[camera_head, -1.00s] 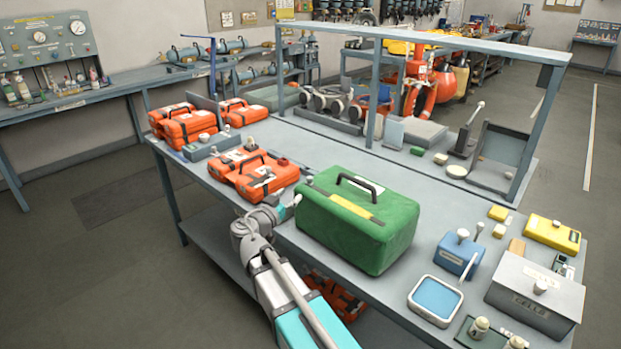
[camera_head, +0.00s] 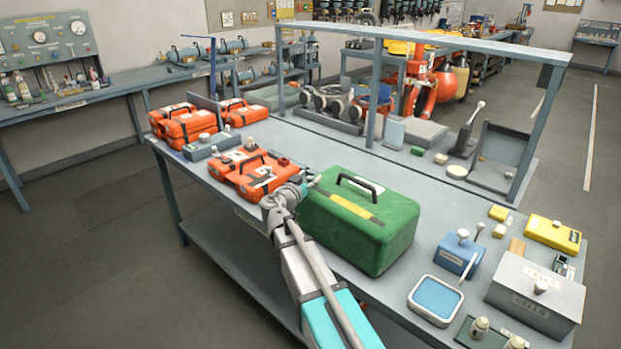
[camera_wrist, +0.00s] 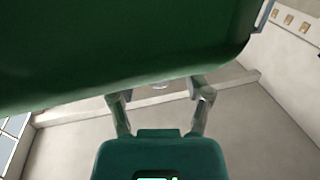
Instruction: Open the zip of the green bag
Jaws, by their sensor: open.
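The green bag (camera_head: 358,228) sits on the grey bench, with a black handle (camera_head: 359,184) and a yellow strip (camera_head: 352,208) on top. I cannot make out a separate zip pull clearly. My gripper (camera_head: 312,184) is at the bag's upper left end, just beside its top edge; my arm hides part of the bag's lower left. In the wrist view the bag's green side (camera_wrist: 120,45) fills the upper part.
Orange cases (camera_head: 255,172) lie close left of my gripper. A blue tray (camera_head: 435,299), a blue box (camera_head: 458,255) and a grey lidded box (camera_head: 533,296) stand right of the bag. A raised rail (camera_head: 420,40) runs along the bench's back.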

